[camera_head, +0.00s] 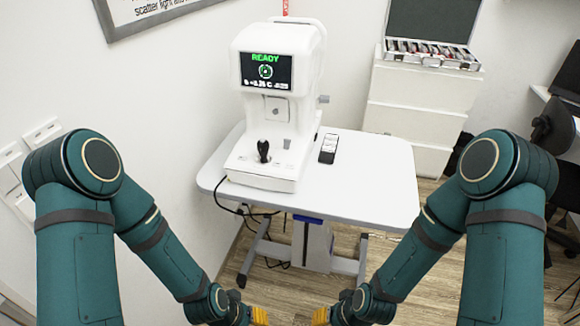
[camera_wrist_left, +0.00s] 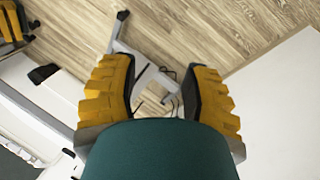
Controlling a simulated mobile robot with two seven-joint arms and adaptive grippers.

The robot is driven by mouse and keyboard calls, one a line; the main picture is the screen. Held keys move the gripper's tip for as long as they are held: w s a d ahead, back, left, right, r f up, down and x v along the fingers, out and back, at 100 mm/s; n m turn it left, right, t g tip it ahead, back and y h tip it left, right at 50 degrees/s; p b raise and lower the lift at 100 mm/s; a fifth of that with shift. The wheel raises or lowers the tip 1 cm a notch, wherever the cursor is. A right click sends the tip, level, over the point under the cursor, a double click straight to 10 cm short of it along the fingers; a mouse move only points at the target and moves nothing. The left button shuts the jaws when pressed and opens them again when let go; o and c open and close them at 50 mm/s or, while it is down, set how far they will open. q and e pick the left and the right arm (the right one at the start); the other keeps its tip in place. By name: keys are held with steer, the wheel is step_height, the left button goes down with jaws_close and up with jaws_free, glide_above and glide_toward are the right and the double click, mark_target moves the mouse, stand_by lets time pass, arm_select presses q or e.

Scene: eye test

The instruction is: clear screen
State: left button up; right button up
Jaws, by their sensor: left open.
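The white eye-test machine (camera_head: 268,100) stands on a white table (camera_head: 375,185). Its screen (camera_head: 266,71) is lit, with green "READY", a green ring and a small line of white characters too fine to read surely. A black joystick (camera_head: 263,150) stands upright on its base. My left gripper (camera_head: 258,316) is low at the bottom edge, in front of and below the table, touching nothing seen. In the left wrist view its yellow fingers (camera_wrist_left: 158,80) are apart and empty. My right gripper (camera_head: 322,316) is also low at the bottom edge, mostly cut off.
A dark phone-like device (camera_head: 328,148) lies right of the machine. A white drawer cabinet (camera_head: 415,110) with an open lens case (camera_head: 432,53) stands behind. A dark chair (camera_head: 552,125) is at right. Cables (camera_head: 262,215) hang at the table's left. The table's right half is clear.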

stand_by(0.3)
arm_select(q)
jaws_close()
steer(key=shift+w+r, duration=0.1)
stand_by(1.0)
